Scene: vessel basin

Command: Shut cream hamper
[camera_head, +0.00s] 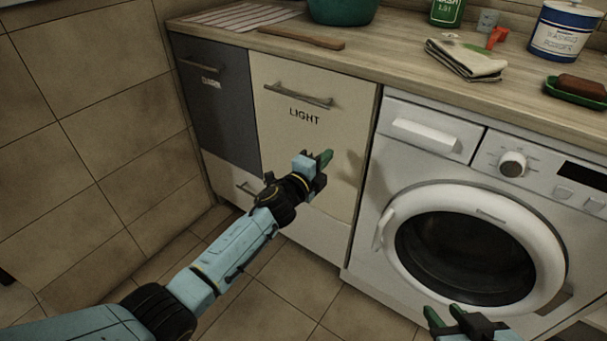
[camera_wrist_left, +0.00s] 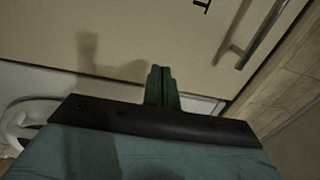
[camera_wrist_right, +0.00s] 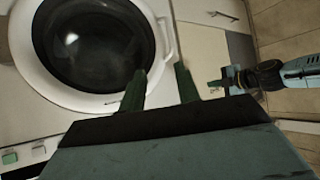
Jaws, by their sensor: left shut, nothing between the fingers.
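The cream hamper front (camera_head: 345,135), marked LIGHT, has a bar handle (camera_head: 298,96) near its top. It looks about flush under the worktop, and I cannot tell whether a small gap is left. My left gripper (camera_head: 326,158) is shut and empty, in front of the cream panel's lower right part. In the left wrist view its fingers (camera_wrist_left: 160,75) point at the cream panel (camera_wrist_left: 150,35), with the handle (camera_wrist_left: 250,38) to the right. I cannot tell whether they touch it. My right gripper (camera_head: 443,312) is open and empty in front of the washing machine; its fingers (camera_wrist_right: 160,90) stand apart.
A dark grey hamper front (camera_head: 215,110) is left of the cream one. The washing machine (camera_head: 430,165) with its round door stands to the right. The worktop (camera_head: 400,75) holds a wooden stick (camera_head: 300,38), cloth (camera_head: 465,62), tin (camera_head: 562,32) and soap dish (camera_head: 575,92).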

